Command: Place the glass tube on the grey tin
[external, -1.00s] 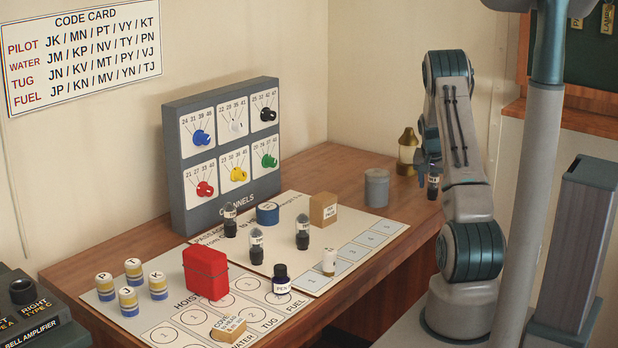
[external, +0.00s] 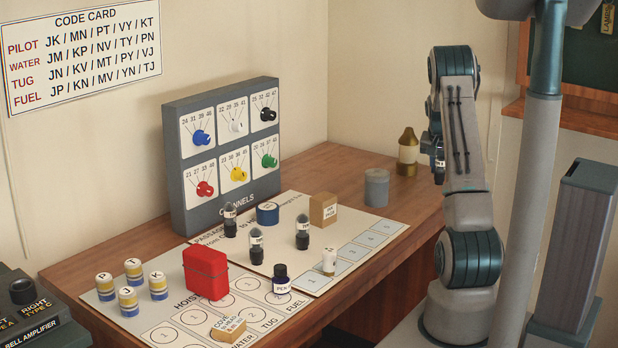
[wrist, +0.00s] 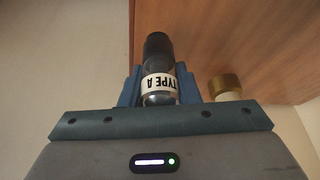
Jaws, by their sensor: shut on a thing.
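A glass tube (wrist: 160,88) with a dark end and a white "TYPE A" label is held between the blue fingers of my gripper (wrist: 160,92) in the wrist view. In the external view the tube (external: 439,166) shows only partly beside my arm, above the right part of the desk; my gripper there is mostly hidden by the arm. The grey tin (external: 376,188) stands upright on the desk, left of and below the held tube, with its top bare. The tube is apart from the tin.
A brass lamp-like object (external: 407,152) stands behind the tin and shows in the wrist view (wrist: 226,87). Three similar dark tubes (external: 302,235), a cardboard box (external: 323,209), a blue roll (external: 267,213) and a red case (external: 205,272) stand left. Bare wood surrounds the tin.

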